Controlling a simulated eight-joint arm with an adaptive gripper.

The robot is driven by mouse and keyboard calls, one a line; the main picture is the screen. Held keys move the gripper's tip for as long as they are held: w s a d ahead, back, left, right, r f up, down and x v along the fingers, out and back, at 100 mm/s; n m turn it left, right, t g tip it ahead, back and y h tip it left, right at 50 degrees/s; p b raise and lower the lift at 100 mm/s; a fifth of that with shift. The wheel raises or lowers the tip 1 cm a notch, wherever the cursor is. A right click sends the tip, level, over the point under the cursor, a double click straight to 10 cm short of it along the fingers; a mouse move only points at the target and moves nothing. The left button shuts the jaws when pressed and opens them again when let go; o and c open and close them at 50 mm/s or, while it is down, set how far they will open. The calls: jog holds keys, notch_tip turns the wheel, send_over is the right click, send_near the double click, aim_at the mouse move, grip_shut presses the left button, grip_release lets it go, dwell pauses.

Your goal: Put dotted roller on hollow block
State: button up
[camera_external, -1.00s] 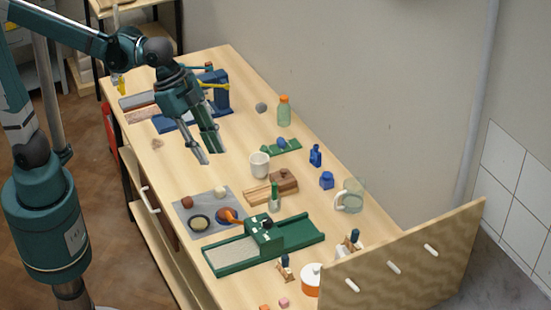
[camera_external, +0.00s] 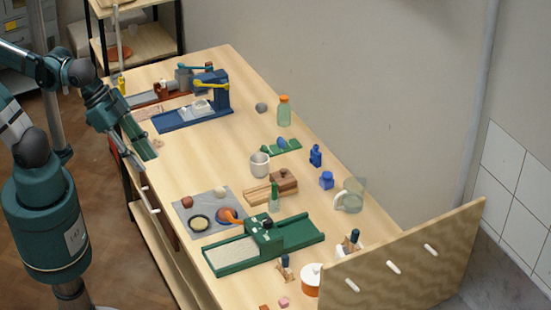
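My gripper (camera_external: 147,163) hangs at the table's left edge, pointing down, with its two fingers apart and nothing visible between them. I cannot tell for sure which thing is the dotted roller. A green block with pale dots (camera_external: 265,226) sits across a long green bed in the front middle. I cannot tell for sure which is the hollow block; a brown block (camera_external: 285,180) with a small knob or hole on top stands beside a light wooden piece (camera_external: 257,193) in the middle of the table. My gripper is well to the left of these and apart from them.
A grey mat (camera_external: 184,222) with round dishes, a white cup (camera_external: 260,164), a clear mug (camera_external: 350,196) and an orange-capped bottle (camera_external: 284,110) stand around. A wooden panel (camera_external: 405,262) closes the near end.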

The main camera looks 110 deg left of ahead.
jog(key=s+f, duration=0.2)
jog(key=s, duration=0.1)
jog(key=shift+d+n, duration=0.15)
jog(key=shift+n, duration=0.15)
